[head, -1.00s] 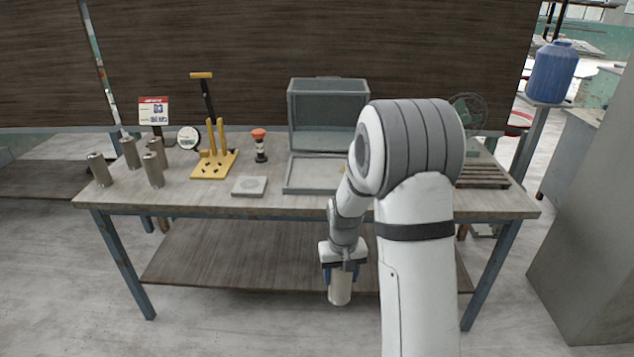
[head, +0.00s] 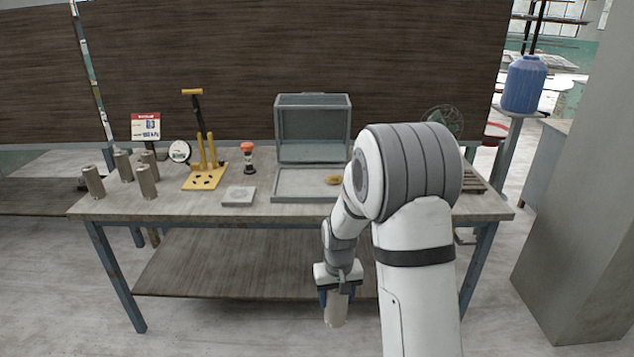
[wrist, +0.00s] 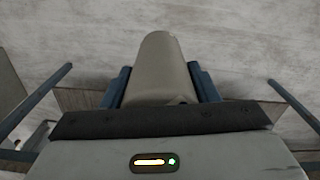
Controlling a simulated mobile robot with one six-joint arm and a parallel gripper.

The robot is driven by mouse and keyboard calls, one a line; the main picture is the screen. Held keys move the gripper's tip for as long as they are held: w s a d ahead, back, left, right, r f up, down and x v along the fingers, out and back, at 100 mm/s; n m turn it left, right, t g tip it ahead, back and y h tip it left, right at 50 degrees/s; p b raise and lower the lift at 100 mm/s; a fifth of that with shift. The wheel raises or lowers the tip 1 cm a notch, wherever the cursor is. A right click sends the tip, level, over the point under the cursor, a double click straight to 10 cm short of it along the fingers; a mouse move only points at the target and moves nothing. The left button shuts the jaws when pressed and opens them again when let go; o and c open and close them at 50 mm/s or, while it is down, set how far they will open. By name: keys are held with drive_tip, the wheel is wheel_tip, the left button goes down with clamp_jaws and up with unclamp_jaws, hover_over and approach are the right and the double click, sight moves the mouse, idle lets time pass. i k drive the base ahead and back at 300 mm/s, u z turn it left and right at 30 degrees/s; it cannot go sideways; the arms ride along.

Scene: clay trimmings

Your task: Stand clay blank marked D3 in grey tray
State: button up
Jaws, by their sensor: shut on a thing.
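My gripper (head: 338,292) is shut on a grey-beige cylindrical clay blank (head: 335,314), in front of the table and below its top. In the wrist view the blank (wrist: 158,68) lies between the two blue fingers and sticks out beyond them. No mark on it can be read. The grey tray (head: 298,198) is on the table, low-rimmed, in front of an upright grey box-like panel (head: 312,120). A small yellowish thing (head: 332,180) lies in the tray. My arm hides the tray's right end.
Several similar cylinders (head: 147,182) stand at the table's left. A yellow stand (head: 203,178), a round dial (head: 180,151), a red-topped object (head: 248,155), a square slab (head: 239,196) and a sign (head: 146,127) are also there. A slatted rack (head: 474,181) is at the right. The table edge lies above my gripper.

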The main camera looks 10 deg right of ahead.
sight(296, 181)
drive_tip(key=z, duration=0.05)
drive_tip(key=i, duration=0.85)
drive_tip(key=u, duration=0.1)
